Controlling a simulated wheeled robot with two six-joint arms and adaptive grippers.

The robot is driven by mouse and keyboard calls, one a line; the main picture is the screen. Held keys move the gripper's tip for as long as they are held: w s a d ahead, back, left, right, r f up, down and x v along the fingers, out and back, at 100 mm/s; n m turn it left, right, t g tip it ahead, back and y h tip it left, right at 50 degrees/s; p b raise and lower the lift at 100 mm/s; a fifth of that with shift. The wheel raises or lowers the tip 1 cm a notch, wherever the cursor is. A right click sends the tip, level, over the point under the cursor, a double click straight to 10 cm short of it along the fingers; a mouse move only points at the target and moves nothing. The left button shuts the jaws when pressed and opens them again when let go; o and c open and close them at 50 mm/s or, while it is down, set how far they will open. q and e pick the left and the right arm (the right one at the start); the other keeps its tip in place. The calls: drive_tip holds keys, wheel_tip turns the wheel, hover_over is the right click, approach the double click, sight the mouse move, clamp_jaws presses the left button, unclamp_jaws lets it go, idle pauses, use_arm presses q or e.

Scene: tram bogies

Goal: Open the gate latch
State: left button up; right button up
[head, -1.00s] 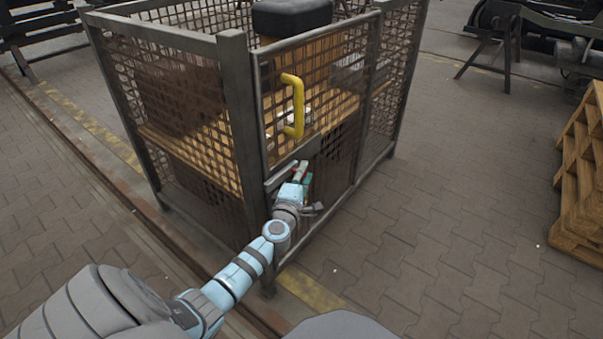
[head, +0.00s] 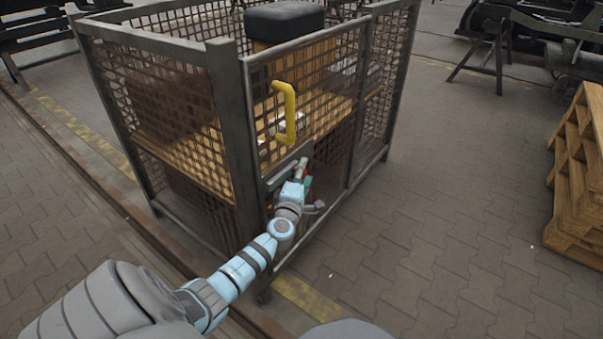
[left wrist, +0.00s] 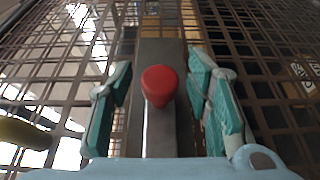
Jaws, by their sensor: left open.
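The gate (head: 333,67) is a mesh panel on the near side of a metal cage, with a yellow handle (head: 290,113) on it. The latch bar (head: 284,172) sits below the handle, by the corner post. A red knob (left wrist: 159,85) stands out from a grey plate in the left wrist view, between the two teal fingers of my left gripper (left wrist: 160,104). The fingers are open on either side of the knob, with gaps visible. In the head view the left gripper (head: 303,176) is at the latch, partly hiding it. My right gripper is not in view.
The mesh cage (head: 227,150) holds a wooden shelf with boxes, and a black padded block (head: 284,20) shows at its top. Stacked wooden pallets (head: 580,185) stand at the right. The paved floor between cage and pallets is clear.

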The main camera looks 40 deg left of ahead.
use_arm(q)
drive_tip(key=v, duration=1.2)
